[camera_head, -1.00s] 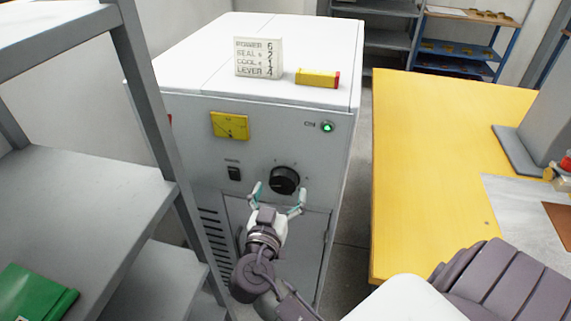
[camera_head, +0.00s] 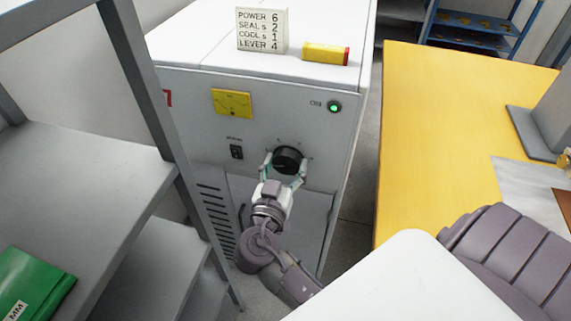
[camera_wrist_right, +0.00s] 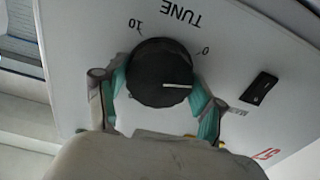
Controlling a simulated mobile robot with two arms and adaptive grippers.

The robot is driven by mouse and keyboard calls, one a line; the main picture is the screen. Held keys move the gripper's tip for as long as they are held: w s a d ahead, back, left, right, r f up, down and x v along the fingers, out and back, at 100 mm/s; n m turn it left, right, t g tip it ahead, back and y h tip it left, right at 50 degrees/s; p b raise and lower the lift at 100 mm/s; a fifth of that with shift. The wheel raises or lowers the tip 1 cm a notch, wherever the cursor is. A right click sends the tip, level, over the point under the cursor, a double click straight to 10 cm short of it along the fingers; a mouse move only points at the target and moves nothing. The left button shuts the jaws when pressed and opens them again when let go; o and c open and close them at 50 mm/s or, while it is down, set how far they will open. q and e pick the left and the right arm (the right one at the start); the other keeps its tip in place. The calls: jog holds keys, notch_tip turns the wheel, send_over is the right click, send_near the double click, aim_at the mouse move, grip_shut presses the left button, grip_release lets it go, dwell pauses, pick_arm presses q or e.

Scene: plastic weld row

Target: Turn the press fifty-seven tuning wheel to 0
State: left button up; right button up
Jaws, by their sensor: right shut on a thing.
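The tuning wheel (camera_head: 288,159) is a black round knob on the front of the white press cabinet (camera_head: 190,110). In the right wrist view the wheel (camera_wrist_right: 160,72) fills the middle, under an upside-down TUNE label. Its white pointer line points to the picture's right, a little below the printed 0 (camera_wrist_right: 205,50); a 10 (camera_wrist_right: 135,25) is printed above left. My right gripper (camera_head: 283,171) is shut on the wheel, with one teal finger on each side of it (camera_wrist_right: 161,92). My left gripper is not in view.
A number sign (camera_head: 262,30) and a yellow-red block (camera_head: 325,53) sit on top. Grey shelving (camera_head: 80,185) stands left; a yellow table (camera_head: 430,120) stands right.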

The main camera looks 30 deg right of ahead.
jog(key=shift+n, duration=3.1)
jog(key=o, duration=1.1)
jog(key=shift+s+a, duration=0.25)
jog(key=shift+a, duration=0.1)
jog(key=v, duration=0.6)
jog(key=shift+s+a, duration=0.2)
jog(key=shift+a, duration=0.05)
